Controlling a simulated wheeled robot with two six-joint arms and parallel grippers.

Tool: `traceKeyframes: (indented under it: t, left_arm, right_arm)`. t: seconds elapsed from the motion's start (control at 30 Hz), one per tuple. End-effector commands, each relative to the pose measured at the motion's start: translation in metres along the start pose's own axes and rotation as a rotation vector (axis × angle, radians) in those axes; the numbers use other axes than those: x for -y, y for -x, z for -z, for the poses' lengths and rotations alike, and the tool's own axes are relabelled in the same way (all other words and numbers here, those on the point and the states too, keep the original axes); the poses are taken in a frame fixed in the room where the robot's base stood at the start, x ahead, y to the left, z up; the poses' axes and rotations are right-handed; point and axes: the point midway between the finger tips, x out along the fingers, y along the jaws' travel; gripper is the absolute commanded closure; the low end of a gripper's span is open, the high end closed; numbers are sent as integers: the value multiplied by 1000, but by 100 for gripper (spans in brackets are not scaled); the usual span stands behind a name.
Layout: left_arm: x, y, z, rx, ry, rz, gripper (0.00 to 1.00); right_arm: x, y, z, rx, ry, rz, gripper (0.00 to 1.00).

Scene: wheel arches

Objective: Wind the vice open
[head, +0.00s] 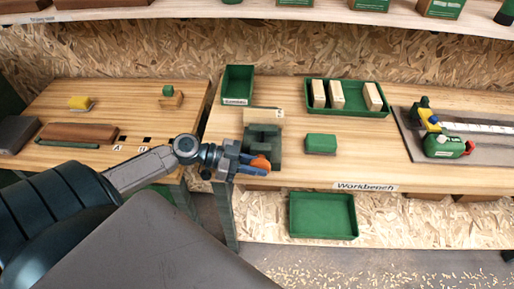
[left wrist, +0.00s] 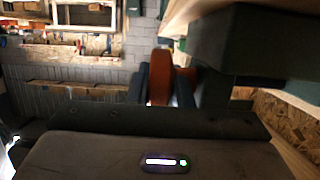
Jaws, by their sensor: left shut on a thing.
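The dark green vice (head: 263,138) stands at the left front edge of the workbench, with a pale wooden piece (head: 265,115) at its back. Its orange handle (head: 261,163) sticks out at the front. My left gripper (head: 252,166) is shut on the orange handle. In the left wrist view the handle (left wrist: 160,76) shows upright between the dark fingers, and a dark block, seemingly the vice (left wrist: 238,42), is beside it. The gap between the vice jaws is hard to make out. My right gripper is not in view.
The workbench (head: 295,172) carries a green block (head: 320,144), a green tray (head: 375,108) with wooden blocks, a green bin (head: 237,85), and tools on a grey mat (head: 482,154). A side table (head: 60,103) stands left. A green tray (head: 323,216) sits below the bench.

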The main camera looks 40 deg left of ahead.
Motion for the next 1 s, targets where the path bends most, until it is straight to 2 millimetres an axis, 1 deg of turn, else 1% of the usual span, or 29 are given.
traceKeyframes:
  t: [0.03,0.2,0.3,0.6,1.0]
  left_arm:
    - [0,-2,-8,-31,0,2,100]
    - [1,-1,-6,-135,1,3,100]
    - [1,-1,-5,-179,1,3,100]
    - [1,0,-3,-245,1,2,100]
    - [0,0,-2,-251,2,1,100]
  right_arm:
    - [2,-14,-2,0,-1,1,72]
    - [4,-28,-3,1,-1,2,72]
    - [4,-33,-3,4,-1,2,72]
    - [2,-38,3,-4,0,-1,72]
    - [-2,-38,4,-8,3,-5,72]
